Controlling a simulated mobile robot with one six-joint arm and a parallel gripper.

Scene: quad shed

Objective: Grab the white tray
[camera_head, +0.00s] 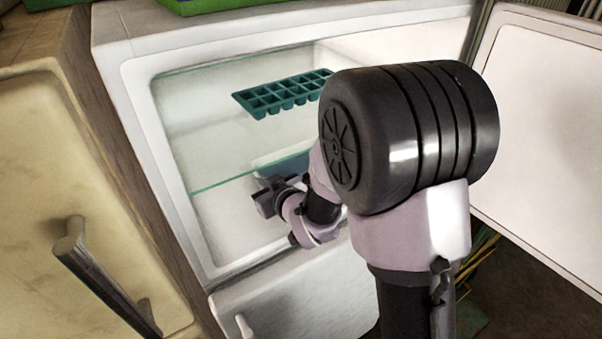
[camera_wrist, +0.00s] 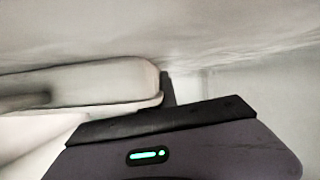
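A pale, round-cornered object, likely the white tray (camera_wrist: 100,82), comes in from the left in the wrist view. Its right end is beside a dark finger of my gripper (camera_wrist: 168,90), and I cannot tell if they touch. In the head view my gripper (camera_head: 268,198) is inside the open fridge, low and below the glass shelf. The wrist view does not show whether the fingers are closed on anything.
The fridge (camera_head: 165,130) stands open, its door (camera_head: 550,120) swung out at the right. A teal ice cube tray (camera_head: 280,97) lies above the glass shelf (camera_head: 225,180). A bluish patch (camera_head: 283,166) shows below it. A cream cabinet (camera_head: 50,150) with a handle stands at left.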

